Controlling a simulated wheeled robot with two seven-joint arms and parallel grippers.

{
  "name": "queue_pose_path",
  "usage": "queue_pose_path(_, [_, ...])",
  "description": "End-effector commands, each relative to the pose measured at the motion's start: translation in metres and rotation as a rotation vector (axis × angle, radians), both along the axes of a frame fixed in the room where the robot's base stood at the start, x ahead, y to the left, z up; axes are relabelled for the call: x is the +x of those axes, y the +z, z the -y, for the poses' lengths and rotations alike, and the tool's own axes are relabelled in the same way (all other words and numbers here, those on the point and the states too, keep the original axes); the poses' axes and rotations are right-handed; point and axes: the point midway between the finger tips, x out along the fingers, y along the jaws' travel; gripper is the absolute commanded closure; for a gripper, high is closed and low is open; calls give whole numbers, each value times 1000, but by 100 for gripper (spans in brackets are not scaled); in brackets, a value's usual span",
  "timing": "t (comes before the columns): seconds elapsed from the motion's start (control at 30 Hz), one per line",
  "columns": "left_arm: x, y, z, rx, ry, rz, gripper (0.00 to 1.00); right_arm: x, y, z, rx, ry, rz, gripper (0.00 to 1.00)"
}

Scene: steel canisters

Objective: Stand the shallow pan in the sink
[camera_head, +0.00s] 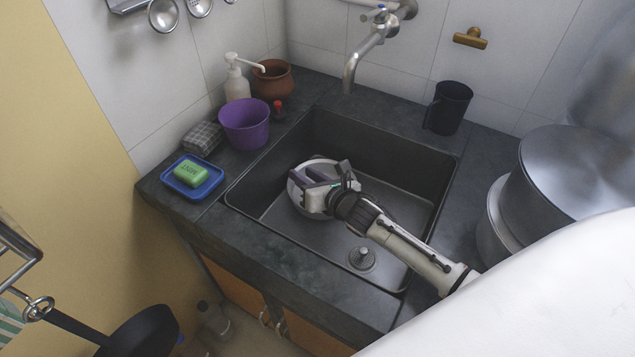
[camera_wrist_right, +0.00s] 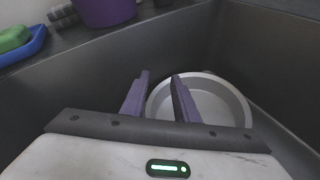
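The shallow pan (camera_head: 295,197) is a round, light metal dish inside the dark sink (camera_head: 275,232), near its back left part. My right gripper and wrist cover much of it in the head view. In the right wrist view the pan (camera_wrist_right: 218,100) shows its pale inside and rim beyond the fingers. My right gripper (camera_head: 326,178) reaches down over the pan, and its two purple-grey fingers (camera_wrist_right: 158,98) stand apart. The pan's near left rim shows in the gap between them; I cannot tell whether they touch it. My left gripper is not in view.
A tap (camera_head: 362,50) hangs over the sink's back edge. A purple pot (camera_head: 245,125), a soap dish (camera_head: 192,188) and a soap bottle (camera_head: 237,82) stand left. A black mug (camera_head: 448,108) and large metal pots (camera_head: 568,175) stand right. A drain plug (camera_head: 362,257) is on the sink floor.

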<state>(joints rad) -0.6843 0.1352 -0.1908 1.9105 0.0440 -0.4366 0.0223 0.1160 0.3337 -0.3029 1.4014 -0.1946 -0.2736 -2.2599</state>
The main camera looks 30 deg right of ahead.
Motion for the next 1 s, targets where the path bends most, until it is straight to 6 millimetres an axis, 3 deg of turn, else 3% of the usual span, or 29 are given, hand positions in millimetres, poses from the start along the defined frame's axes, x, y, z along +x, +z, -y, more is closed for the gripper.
queue_pose_path(0.3, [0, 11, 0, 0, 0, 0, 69, -63, 25, 5, -3, 2, -2, 72])
queue_pose_path(0.5, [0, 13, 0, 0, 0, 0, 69, -91, 36, 7, -1, 0, -1, 72])
queue_pose_path(1.0, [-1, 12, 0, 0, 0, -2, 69, -100, 40, 8, 0, -1, 1, 72])
